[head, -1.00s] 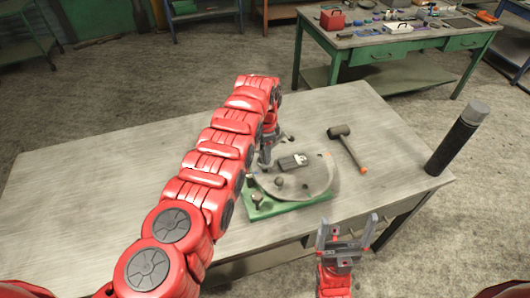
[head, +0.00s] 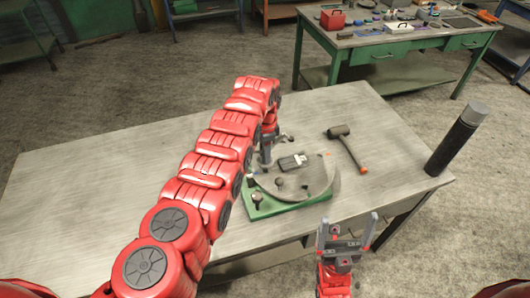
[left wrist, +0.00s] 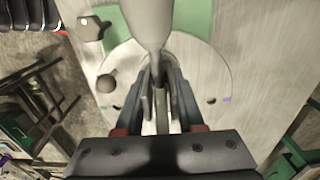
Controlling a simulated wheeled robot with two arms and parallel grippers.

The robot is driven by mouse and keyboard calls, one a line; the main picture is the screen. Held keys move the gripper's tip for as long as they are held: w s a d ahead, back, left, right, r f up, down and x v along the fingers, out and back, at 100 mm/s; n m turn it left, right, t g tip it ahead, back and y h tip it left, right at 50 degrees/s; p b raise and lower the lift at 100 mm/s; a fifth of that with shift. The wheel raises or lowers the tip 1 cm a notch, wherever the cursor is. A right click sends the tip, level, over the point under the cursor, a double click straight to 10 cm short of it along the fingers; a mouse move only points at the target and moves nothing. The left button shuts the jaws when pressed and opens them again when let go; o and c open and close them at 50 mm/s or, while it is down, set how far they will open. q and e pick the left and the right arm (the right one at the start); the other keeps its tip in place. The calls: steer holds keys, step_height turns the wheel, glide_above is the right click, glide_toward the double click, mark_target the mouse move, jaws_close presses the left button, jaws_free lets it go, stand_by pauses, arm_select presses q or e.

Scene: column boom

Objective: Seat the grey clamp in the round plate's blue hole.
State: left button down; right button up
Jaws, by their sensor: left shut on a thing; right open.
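The round plate (head: 318,184) is grey and lies on a green base (head: 262,210) near the table's front edge. Its pale disc also shows in the left wrist view (left wrist: 205,72). My left gripper (head: 267,155) is over the plate's far left side, partly hidden by my arm. In the left wrist view it (left wrist: 160,88) is shut on a smooth grey tapered piece, seemingly the grey clamp (left wrist: 150,22), which covers part of the plate. I cannot make out the blue hole; a small purple mark (left wrist: 227,100) shows near the rim. My right gripper (head: 346,228) is open and empty before the table.
A dark block (head: 292,162) and a round grey knob (head: 280,182) are on the plate. Another knob (head: 257,198) stands on the base's left corner. A hammer (head: 347,148) lies right of the plate. A dark cylinder (head: 457,138) stands at the right. The table's left is clear.

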arm_select(q)
steer(key=shift+f, duration=0.15)
steer(key=shift+f+b, duration=2.25)
steer(key=shift+b, duration=0.2)
steer(key=shift+r, duration=0.1)
steer(key=c, duration=0.8)
jaws_free()
steer(key=shift+r, duration=0.1)
